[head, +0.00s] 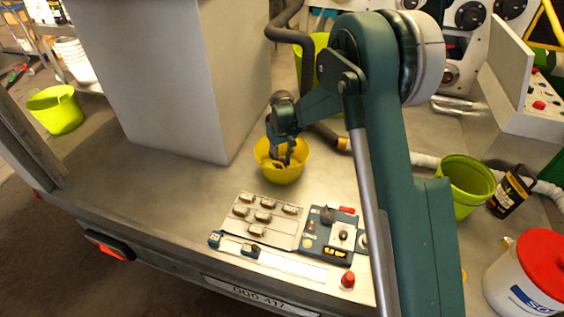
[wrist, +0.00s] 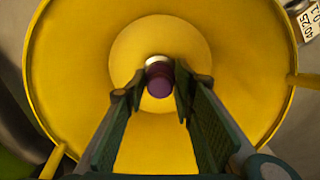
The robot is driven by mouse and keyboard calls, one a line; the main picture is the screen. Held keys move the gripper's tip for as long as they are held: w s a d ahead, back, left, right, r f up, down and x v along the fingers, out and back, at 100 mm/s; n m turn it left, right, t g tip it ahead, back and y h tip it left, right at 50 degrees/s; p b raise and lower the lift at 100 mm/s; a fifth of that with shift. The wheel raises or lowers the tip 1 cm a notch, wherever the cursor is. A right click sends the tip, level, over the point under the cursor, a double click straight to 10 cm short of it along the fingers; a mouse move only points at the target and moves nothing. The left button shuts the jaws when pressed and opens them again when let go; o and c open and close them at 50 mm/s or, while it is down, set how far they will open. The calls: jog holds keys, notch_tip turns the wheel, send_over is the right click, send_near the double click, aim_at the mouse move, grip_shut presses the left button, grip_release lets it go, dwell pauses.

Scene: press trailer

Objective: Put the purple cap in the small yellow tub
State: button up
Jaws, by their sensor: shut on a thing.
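The small yellow tub (head: 283,174) stands on the grey trailer bed, in front of the tall grey block. It fills most of the wrist view (wrist: 75,70). My gripper (head: 283,160) points down into the tub's opening. In the wrist view my gripper (wrist: 158,92) is shut on the purple cap (wrist: 159,86), which sits between the fingertips over the middle of the tub. A pale metallic ring shows at the cap's far side. I cannot tell whether the cap touches the tub's floor. In the head view the cap is too small to make out clearly.
A control panel (head: 325,238) with small blocks and a red button (head: 347,280) lies in front of the tub. A green bucket (head: 467,184) and a white tub with a red lid (head: 527,275) stand at the right. The tall grey block (head: 170,80) rises behind left.

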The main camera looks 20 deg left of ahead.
aim_at(282, 160)
jog(key=shift+f, duration=0.15)
jog(key=o, duration=0.9)
jog(key=shift+o, duration=0.2)
jog(key=shift+r, duration=0.2)
notch_tip(282, 160, up, 12)
jog(key=p, duration=0.2)
dwell(0.3)
jog(key=shift+d, duration=0.1)
